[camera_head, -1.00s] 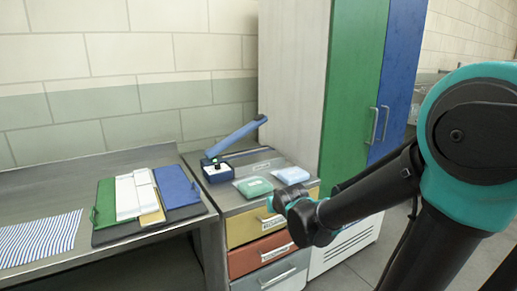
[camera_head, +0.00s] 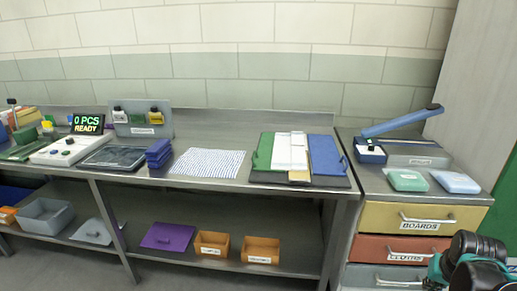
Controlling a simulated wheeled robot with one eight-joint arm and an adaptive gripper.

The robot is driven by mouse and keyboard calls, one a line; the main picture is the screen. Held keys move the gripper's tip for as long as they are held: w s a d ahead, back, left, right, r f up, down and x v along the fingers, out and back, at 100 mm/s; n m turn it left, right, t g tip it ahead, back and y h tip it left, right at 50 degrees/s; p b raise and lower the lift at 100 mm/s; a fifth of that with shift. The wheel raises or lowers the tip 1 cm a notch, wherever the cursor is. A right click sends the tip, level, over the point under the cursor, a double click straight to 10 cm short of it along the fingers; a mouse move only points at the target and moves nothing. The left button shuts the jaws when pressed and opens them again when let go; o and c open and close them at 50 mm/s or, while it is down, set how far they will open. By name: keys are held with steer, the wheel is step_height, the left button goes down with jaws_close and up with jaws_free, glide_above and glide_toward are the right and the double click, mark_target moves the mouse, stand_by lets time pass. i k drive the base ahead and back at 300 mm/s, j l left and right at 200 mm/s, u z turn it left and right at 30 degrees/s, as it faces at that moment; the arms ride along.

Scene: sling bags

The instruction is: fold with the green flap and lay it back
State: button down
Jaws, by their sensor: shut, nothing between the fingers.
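The folding board lies on the metal bench, with a dark base (camera_head: 300,184) under its panels. Its green flap (camera_head: 264,151) lies flat on the left side, and a blue flap (camera_head: 325,155) lies flat on the right. White material (camera_head: 290,152) in two strips lies between them; I cannot tell whether it is cloth or part of the board. A small yellow flap (camera_head: 299,176) shows at the front edge below the white. Black and teal parts of my arm show at the lower right corner, well away from the board. My gripper's fingers are not visible.
A blue-white striped cloth (camera_head: 208,162) lies left of the board. Blue blocks (camera_head: 159,153) and a dark tray (camera_head: 113,158) stand further left. Right, a drawer cabinet (camera_head: 400,217) holds a raised blue-armed device (camera_head: 402,121), a green packet (camera_head: 407,181) and a light-blue packet (camera_head: 455,182).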

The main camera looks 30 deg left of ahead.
mark_target(263, 163)
steer(key=u, duration=1.2)
